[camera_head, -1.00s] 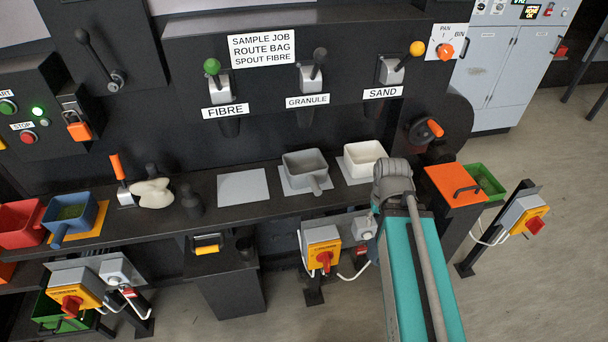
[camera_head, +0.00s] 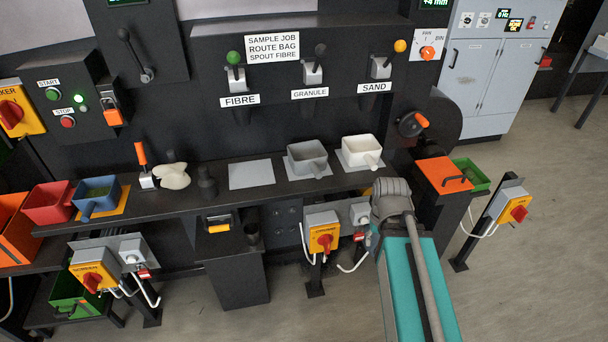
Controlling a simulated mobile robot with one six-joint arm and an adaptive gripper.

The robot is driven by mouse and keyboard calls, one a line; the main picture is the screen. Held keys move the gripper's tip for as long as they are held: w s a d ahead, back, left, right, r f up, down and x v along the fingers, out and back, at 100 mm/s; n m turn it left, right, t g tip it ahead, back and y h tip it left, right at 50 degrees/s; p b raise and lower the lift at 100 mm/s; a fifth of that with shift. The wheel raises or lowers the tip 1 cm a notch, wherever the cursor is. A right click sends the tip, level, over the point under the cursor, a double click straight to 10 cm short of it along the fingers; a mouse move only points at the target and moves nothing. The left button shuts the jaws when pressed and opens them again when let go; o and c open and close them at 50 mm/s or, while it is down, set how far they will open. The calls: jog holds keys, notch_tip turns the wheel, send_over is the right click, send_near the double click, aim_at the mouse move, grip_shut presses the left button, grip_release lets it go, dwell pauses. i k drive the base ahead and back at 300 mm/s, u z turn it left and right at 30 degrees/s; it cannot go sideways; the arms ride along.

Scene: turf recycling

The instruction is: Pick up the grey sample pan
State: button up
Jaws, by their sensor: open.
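The grey sample pan (camera_head: 307,158) stands upright on a light grey square plate on the dark shelf, below the GRANULE spout. Its handle points toward me, and no contents can be made out. My arm, teal with a grey joint, reaches in from the bottom right. Its visible end is in front of the shelf, to the right of the grey pan and below it in the picture. My gripper is not in view, so its place relative to the pan cannot be seen.
A white pan (camera_head: 361,150) stands close right of the grey pan. An empty plate (camera_head: 251,174) lies to its left. Farther left are a dark knob-like item (camera_head: 207,182), a blue pan (camera_head: 97,197) and a red pan (camera_head: 47,203).

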aim_at(310, 157)
jog(key=k, duration=0.7)
jog(key=u, duration=0.95)
jog(key=i, duration=1.4)
